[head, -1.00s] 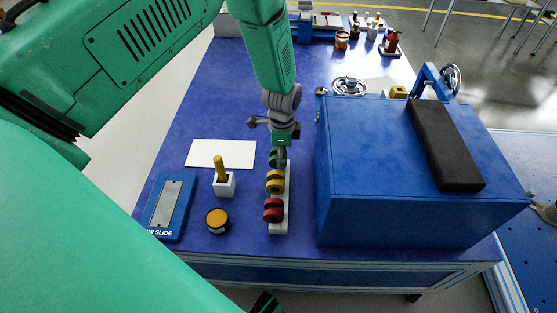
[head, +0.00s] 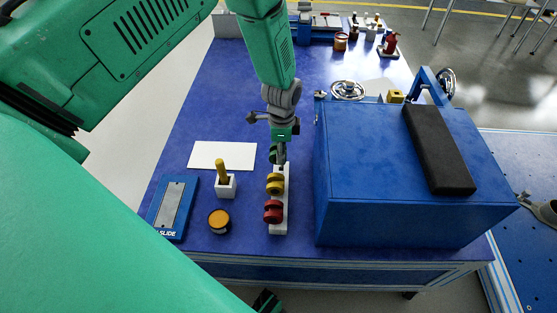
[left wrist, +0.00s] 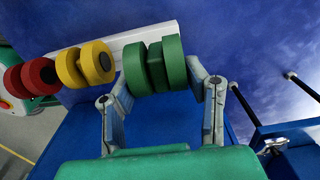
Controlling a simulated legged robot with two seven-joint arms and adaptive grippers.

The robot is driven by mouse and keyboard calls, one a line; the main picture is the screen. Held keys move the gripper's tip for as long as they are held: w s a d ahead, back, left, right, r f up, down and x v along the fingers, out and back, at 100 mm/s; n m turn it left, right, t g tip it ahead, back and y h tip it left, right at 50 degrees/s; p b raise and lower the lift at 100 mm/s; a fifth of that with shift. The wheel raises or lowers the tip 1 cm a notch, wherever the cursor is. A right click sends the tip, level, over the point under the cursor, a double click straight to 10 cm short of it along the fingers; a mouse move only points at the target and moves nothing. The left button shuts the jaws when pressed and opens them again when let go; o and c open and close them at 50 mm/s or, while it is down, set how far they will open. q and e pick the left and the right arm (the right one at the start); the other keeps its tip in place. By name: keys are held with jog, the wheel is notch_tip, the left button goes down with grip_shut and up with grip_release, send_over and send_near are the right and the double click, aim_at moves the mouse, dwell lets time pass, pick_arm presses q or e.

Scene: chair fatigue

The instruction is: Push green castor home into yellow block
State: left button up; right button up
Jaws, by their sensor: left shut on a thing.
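My left gripper (head: 280,152) hangs over the far end of a white rack (head: 281,203), shut on the green castor (head: 275,152). In the left wrist view, the green castor (left wrist: 155,65) sits between the two grey fingers and overlaps the rack's end; I cannot tell whether it still touches the rack. A yellow castor (head: 275,184) and a red castor (head: 273,211) stand on the rack towards me. A small yellow block (head: 395,96) stands at the back, behind the blue box. My right gripper is not clearly in view.
The large blue box (head: 385,180) with a black pad (head: 438,150) stands close on the right. A white cup with a yellow-handled tool (head: 225,188), an orange-topped tin (head: 219,221), a slide plate (head: 172,207) and a white sheet (head: 222,156) lie left. A handwheel (head: 348,90) lies behind.

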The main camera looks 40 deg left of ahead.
pick_arm(q)
jog(key=shift+r, duration=0.25)
jog(key=shift+r+p, duration=1.9)
jog(key=shift+r, duration=0.1)
